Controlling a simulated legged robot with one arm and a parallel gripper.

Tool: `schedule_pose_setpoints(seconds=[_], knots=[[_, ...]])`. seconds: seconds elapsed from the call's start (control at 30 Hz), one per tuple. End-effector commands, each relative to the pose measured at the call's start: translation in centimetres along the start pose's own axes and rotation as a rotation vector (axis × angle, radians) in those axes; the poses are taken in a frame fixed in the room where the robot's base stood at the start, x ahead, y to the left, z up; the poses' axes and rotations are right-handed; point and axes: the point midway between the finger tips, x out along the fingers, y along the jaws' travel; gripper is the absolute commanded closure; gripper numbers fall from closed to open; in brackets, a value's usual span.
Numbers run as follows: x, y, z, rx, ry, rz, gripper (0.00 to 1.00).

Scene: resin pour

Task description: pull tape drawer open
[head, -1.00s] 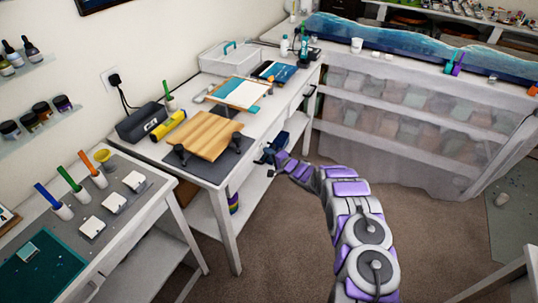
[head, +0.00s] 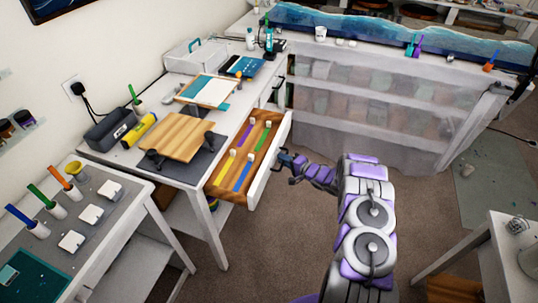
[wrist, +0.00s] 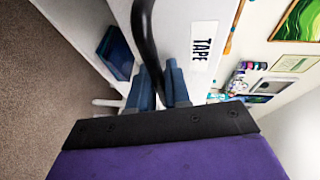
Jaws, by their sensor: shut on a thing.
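The tape drawer (head: 268,170) is pulled out from the long white workbench in the head view. It has a white front and a wooden inside with purple, green, yellow and blue strips, each with a small white piece. My gripper (head: 285,159) is at the middle of the drawer front. In the wrist view my blue gripper fingers (wrist: 161,88) are shut on the black bar handle (wrist: 146,38). The white drawer front carries a TAPE label (wrist: 200,42) beside the handle.
A wooden board (head: 177,138) with dark clamps lies on the workbench (head: 205,172) behind the drawer. A side table (head: 120,215) stands at the left and another white table (head: 500,260) at the lower right. The carpet (head: 270,240) before the drawer is clear.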

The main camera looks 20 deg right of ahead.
Motion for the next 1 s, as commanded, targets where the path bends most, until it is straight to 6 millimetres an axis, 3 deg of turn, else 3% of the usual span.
schedule_pose_setpoints(seconds=[0.1, 0.3, 0.8, 0.83, 0.9, 1.0], knots=[[-1.9, 0.8, -0.6, 0.005, -0.001, 0.006, 1.00], [-3.7, 1.3, -1.3, 0.004, -0.003, 0.006, 1.00], [-4.3, 1.5, -1.5, 0.005, -0.004, 0.008, 1.00], [-4.3, 1.5, -1.5, 0.005, -0.004, 0.008, 0.82], [-4.3, 1.5, -1.5, 0.005, -0.004, 0.008, 0.77], [-4.3, 1.4, -1.5, 0.003, -0.004, 0.006, 0.77]])
